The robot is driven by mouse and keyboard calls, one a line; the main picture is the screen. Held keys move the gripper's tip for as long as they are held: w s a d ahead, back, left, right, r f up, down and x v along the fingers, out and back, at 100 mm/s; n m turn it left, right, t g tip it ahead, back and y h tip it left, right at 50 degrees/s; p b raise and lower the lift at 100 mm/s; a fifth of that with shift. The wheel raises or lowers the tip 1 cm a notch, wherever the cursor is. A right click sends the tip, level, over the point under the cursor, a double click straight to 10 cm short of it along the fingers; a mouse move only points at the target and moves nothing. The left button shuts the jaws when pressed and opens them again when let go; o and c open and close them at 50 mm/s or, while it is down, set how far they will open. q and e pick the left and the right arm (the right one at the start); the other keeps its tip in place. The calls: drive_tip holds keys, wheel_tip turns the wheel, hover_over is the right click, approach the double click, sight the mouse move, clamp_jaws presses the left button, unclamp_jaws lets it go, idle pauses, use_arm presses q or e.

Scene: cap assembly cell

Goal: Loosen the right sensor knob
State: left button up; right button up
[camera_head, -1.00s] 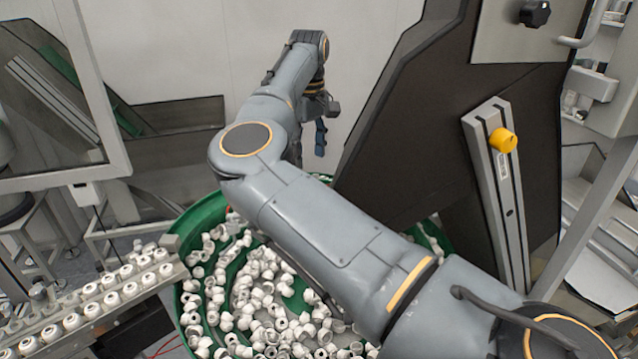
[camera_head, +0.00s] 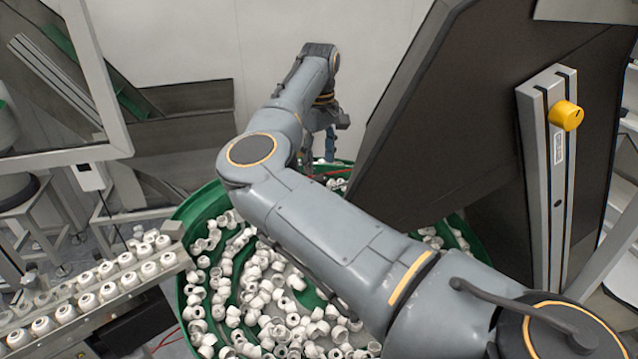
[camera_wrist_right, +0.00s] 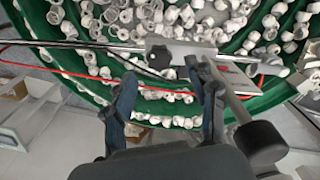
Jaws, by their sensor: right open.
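My right gripper (camera_head: 328,152) hangs at the far rim of the green bowl in the head view, mostly hidden behind its own wrist. In the right wrist view its two dark fingers (camera_wrist_right: 165,98) are apart, with nothing between them. A dark rounded knob (camera_wrist_right: 262,143) on a grey metal rod shows just right of the fingers in that view, apart from them. I cannot tell surely whether it is the right sensor knob. A yellow knob (camera_head: 566,115) sits on an upright slotted rail at the right of the head view, far from the gripper. My left gripper is not in view.
The green bowl (camera_head: 196,212) holds many white caps. A metal block (camera_wrist_right: 170,50), rods and red cables cross near the fingers. A dark slanted panel (camera_head: 450,130) stands right of my arm. A rack of white caps (camera_head: 100,300) is at left.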

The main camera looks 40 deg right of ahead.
wheel_tip(320, 180, down, 4)
drive_tip(key=shift+w+d+r+b, duration=0.1)
drive_tip(key=shift+b, duration=0.55)
drive_tip(key=shift+f, duration=0.25)
drive_tip(key=shift+c, duration=0.4)
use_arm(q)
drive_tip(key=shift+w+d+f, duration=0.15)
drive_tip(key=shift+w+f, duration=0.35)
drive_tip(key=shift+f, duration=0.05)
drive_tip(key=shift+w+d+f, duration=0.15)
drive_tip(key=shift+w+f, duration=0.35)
use_arm(e)
drive_tip(key=c, duration=1.1)
